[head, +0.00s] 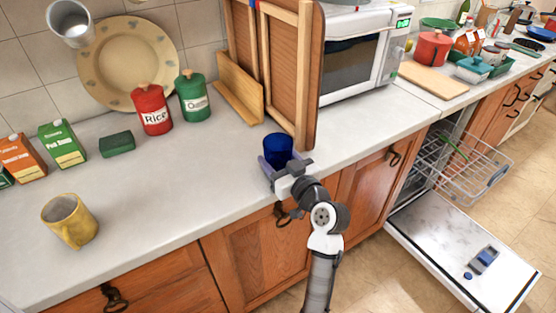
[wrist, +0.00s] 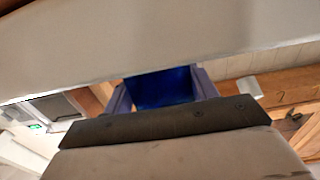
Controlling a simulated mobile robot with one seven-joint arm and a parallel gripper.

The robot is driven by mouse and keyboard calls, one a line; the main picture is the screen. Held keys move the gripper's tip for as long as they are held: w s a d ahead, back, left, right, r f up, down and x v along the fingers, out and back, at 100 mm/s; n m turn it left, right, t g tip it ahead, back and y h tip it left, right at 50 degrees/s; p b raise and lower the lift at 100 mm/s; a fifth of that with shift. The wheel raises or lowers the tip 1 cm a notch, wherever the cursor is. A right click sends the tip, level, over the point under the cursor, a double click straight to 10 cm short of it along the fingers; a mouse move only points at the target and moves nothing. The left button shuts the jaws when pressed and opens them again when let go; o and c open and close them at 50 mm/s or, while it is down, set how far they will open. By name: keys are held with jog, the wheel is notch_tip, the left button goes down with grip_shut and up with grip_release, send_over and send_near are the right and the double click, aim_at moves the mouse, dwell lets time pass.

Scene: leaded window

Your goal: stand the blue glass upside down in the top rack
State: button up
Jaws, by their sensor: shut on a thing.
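The blue glass (head: 279,149) is at the front edge of the counter, with its open rim facing up in the head view. My gripper (head: 277,164) is shut on it, coming from the front of the counter. In the wrist view the blue glass (wrist: 163,88) shows between the two fingers of my gripper (wrist: 162,95). I cannot tell whether its base touches the counter. The top rack (head: 460,158) is a wire rack pulled out of the open dishwasher at the right. A thin green item (head: 452,143) lies in it.
The dishwasher door (head: 455,245) is folded down low, with a blue-grey item (head: 484,261) on it. A wooden board (head: 292,75) stands behind the glass, beside the microwave (head: 360,50). A yellow mug (head: 70,221) stands at the left. The counter between is clear.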

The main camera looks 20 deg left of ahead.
jog(key=c, duration=0.4)
jog(key=shift+r, duration=0.15)
